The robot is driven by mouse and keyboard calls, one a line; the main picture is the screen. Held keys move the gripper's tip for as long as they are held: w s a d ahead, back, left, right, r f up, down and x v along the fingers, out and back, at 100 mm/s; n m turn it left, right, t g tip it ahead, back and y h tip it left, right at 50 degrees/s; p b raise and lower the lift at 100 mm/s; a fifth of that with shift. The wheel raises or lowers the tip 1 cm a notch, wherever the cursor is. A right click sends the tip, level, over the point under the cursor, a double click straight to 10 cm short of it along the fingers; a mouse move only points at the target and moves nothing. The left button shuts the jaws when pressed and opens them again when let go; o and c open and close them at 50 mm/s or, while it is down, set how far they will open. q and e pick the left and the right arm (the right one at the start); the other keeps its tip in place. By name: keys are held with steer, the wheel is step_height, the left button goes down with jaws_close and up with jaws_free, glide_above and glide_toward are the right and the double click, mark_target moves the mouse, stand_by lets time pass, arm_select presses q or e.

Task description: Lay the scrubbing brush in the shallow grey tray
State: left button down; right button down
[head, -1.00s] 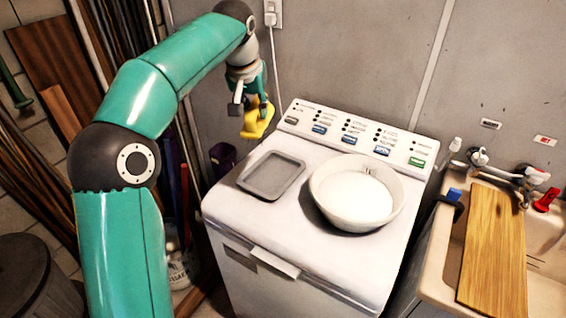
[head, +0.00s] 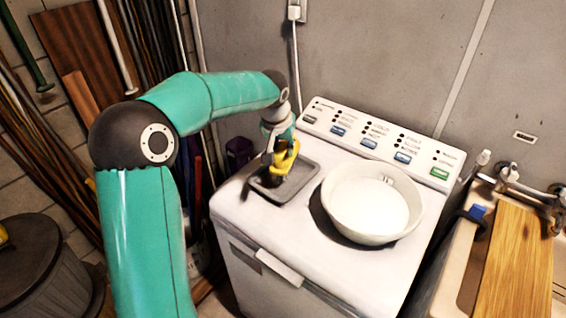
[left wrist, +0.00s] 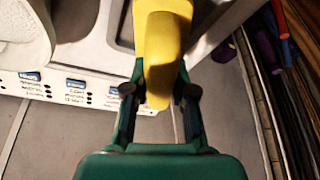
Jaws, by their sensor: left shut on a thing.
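The scrubbing brush (head: 286,158) is yellow on top with a dark lower part. My left gripper (head: 278,150) is shut on it and holds it over the shallow grey tray (head: 305,183). In the left wrist view the yellow brush (left wrist: 162,60) sits between the two fingers of my left gripper (left wrist: 160,92). The tray lies on the white washing machine's top, left of the bowl; part of its rim shows in the left wrist view (left wrist: 122,30). I cannot tell whether the brush touches the tray floor. My right gripper is not in view.
A white bowl (head: 372,203) with white contents stands close to the right of the tray. The control panel (head: 375,142) rises behind. The washing machine's front top (head: 290,230) is clear. A sink with a wooden board (head: 510,260) is at right.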

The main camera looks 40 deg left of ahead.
arm_select(q)
step_height(320, 180, down, 5)
steer(key=shift+f, duration=0.25)
stand_by(0.3)
steer(key=c, duration=1)
jaws_free()
steer(key=shift+f, duration=0.1)
steer(key=shift+o, duration=0.2)
